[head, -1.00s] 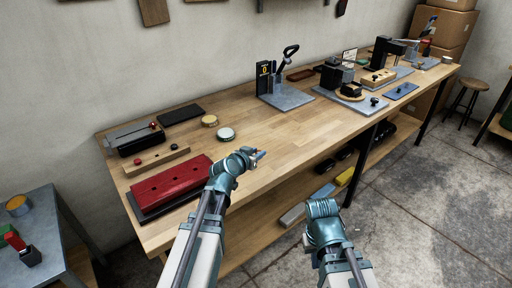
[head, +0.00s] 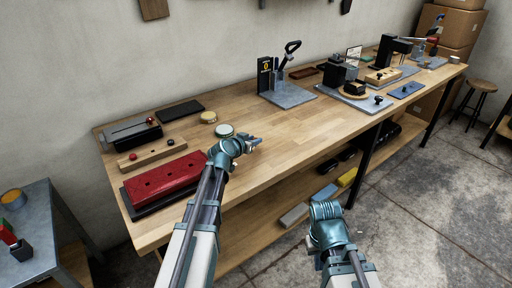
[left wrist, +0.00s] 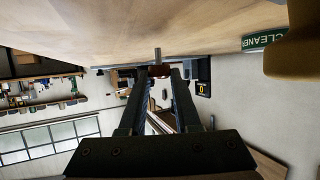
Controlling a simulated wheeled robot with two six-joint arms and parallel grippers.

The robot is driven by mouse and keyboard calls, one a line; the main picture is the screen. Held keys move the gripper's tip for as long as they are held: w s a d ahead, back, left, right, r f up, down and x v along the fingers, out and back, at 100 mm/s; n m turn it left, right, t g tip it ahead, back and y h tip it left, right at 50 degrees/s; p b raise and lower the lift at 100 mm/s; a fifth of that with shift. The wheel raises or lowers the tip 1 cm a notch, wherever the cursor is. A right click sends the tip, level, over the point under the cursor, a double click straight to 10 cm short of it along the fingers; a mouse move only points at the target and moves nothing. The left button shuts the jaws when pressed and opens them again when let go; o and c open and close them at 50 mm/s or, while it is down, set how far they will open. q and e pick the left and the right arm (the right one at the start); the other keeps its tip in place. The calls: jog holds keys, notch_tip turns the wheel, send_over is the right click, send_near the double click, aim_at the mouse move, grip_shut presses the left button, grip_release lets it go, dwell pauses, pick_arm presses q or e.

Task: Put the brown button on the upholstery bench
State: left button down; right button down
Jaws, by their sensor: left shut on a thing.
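The brown button (left wrist: 159,72) is between the fingertips of my left gripper in the left wrist view, with a short grey stem showing beside it. My left gripper (head: 253,142) is shut on it. In the head view the gripper is over the front part of the long wooden workbench (head: 300,125), just right of a pale-lidded tin; the button is too small to make out there. I cannot tell whether the button touches the wood. My right arm hangs in front of the bench, and its fingers are hidden.
The pale-lidded tin (head: 224,130), a yellow tin (head: 208,117) and a red tufted pad (head: 165,175) are left of my left gripper. Bare wood lies to the gripper's right.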

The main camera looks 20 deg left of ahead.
pick_arm(q)
jog(key=shift+f, duration=0.75)
jog(key=shift+d, duration=0.1)
jog(key=shift+r, duration=0.15)
pick_arm(e)
jog(key=shift+d+f, duration=0.3)
jog(key=shift+f, duration=0.3)
jog(key=shift+f, duration=0.1)
pick_arm(q)
jog(key=c, duration=1.1)
grip_release()
jog(key=shift+f+b, duration=0.2)
jog(key=shift+b, duration=0.15)
jog(key=o, duration=0.5)
pick_arm(e)
jog(key=shift+w, duration=0.1)
pick_arm(q)
jog(key=shift+r, duration=0.15)
